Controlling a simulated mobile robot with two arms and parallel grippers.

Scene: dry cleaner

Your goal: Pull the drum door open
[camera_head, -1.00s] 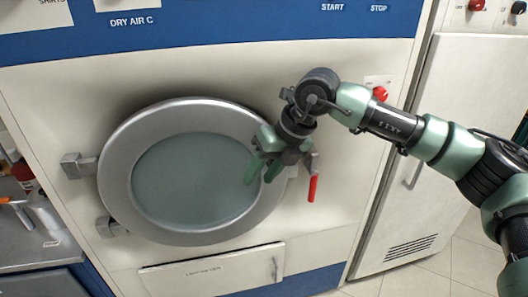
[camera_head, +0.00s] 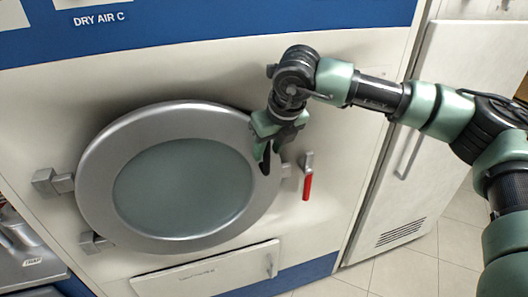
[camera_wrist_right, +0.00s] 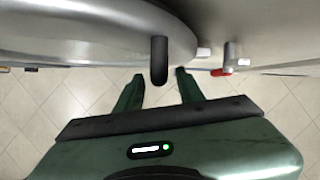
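The round grey drum door (camera_head: 95,190) has a large glass pane and appears closed against the machine front, with hinges (camera_head: 50,182) on its left. My right gripper (camera_head: 266,158) is at the door's right rim. In the wrist view its two green fingers (camera_wrist_right: 158,84) are apart, on either side of a dark upright door handle (camera_wrist_right: 159,58), with visible gaps on both sides. In the head view the gripper partly hides this handle. My left gripper is in neither view.
A red-handled lever (camera_head: 307,186) sits on the machine front just right of the door. A lower panel (camera_head: 205,272) is below the door. A white cabinet (camera_head: 440,130) stands to the right. A metal counter (camera_head: 25,255) is at the lower left. Tiled floor shows in front.

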